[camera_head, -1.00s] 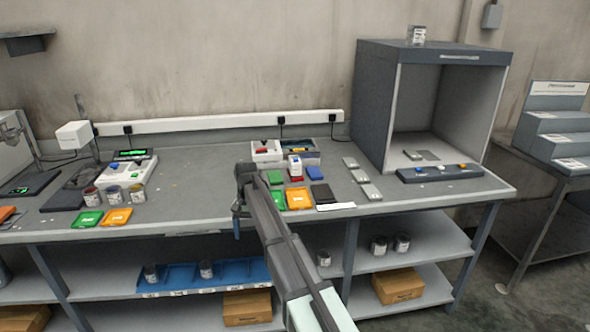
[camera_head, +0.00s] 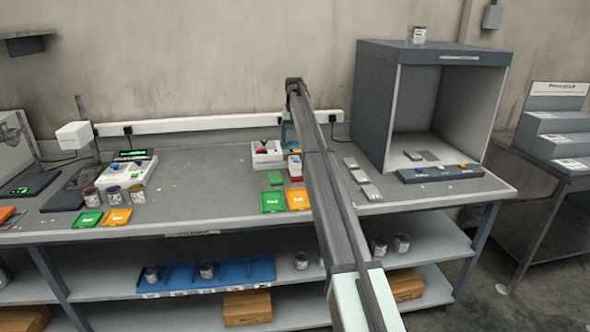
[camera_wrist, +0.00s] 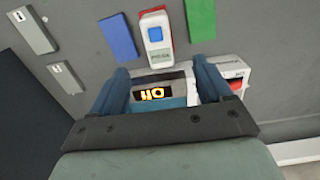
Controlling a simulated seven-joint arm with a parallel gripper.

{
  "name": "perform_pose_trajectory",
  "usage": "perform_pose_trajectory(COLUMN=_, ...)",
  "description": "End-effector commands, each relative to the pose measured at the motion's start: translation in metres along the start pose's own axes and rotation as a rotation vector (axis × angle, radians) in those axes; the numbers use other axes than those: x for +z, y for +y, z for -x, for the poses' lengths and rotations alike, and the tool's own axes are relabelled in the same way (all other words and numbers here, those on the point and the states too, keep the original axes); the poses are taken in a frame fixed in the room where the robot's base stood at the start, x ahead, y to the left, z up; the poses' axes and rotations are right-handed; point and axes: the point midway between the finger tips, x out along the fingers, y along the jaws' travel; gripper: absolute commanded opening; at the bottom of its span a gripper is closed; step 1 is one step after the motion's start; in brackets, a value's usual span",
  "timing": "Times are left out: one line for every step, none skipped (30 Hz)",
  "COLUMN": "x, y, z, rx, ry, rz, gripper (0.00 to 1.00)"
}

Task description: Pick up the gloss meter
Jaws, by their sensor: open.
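A box-shaped instrument (camera_wrist: 152,92) with a lit orange display and a blue-grey and white body lies between my fingers in the wrist view; I take it for the gloss meter, but no readable name confirms it. In the head view my arm hides it. My gripper (camera_wrist: 161,75) is open, with one blue finger on each side of the instrument. I cannot tell whether the fingers touch it. In the head view my gripper (camera_head: 287,138) is over the back of the bench.
A white handheld device (camera_wrist: 155,36) with red and blue parts lies close by, beside a blue card (camera_wrist: 118,37). A white device with a red slot (camera_head: 266,153) stands next to my gripper. Grey blocks (camera_head: 360,176) and a viewing booth (camera_head: 372,110) are to the right.

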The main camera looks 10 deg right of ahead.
Motion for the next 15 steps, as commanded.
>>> perform_pose_trajectory(x=-0.003, y=0.002, z=0.000, rx=0.001, ry=0.001, rz=0.002, gripper=0.79)
perform_pose_trajectory(x=-0.003, y=0.003, z=-0.001, rx=0.001, ry=0.002, rz=0.003, gripper=0.79)
perform_pose_trajectory(x=-0.003, y=0.003, z=-0.004, rx=0.001, ry=0.002, rz=0.003, gripper=0.79)
perform_pose_trajectory(x=-0.002, y=0.003, z=-0.006, rx=0.001, ry=0.002, rz=0.003, gripper=0.79)
perform_pose_trajectory(x=-0.002, y=0.003, z=-0.009, rx=0.001, ry=0.001, rz=0.003, gripper=0.79)
perform_pose_trajectory(x=-0.002, y=0.003, z=-0.013, rx=0.001, ry=0.001, rz=0.003, gripper=0.79)
perform_pose_trajectory(x=-0.002, y=0.003, z=-0.017, rx=0.001, ry=0.000, rz=0.003, gripper=0.79)
perform_pose_trajectory(x=-0.001, y=0.002, z=-0.021, rx=0.001, ry=0.000, rz=0.003, gripper=0.79)
perform_pose_trajectory(x=-0.001, y=0.002, z=-0.027, rx=0.001, ry=0.000, rz=0.003, gripper=0.79)
perform_pose_trajectory(x=-0.001, y=0.002, z=-0.032, rx=0.001, ry=0.000, rz=0.003, gripper=0.79)
perform_pose_trajectory(x=-0.001, y=0.002, z=-0.037, rx=0.001, ry=0.000, rz=0.002, gripper=0.79)
perform_pose_trajectory(x=-0.001, y=0.002, z=-0.044, rx=0.001, ry=0.000, rz=0.002, gripper=0.79)
perform_pose_trajectory(x=-0.001, y=0.002, z=-0.050, rx=0.000, ry=0.000, rz=0.002, gripper=0.79)
perform_pose_trajectory(x=-0.001, y=0.002, z=-0.056, rx=0.000, ry=0.000, rz=0.002, gripper=0.79)
perform_pose_trajectory(x=-0.001, y=0.002, z=-0.062, rx=0.000, ry=-0.001, rz=0.002, gripper=0.79)
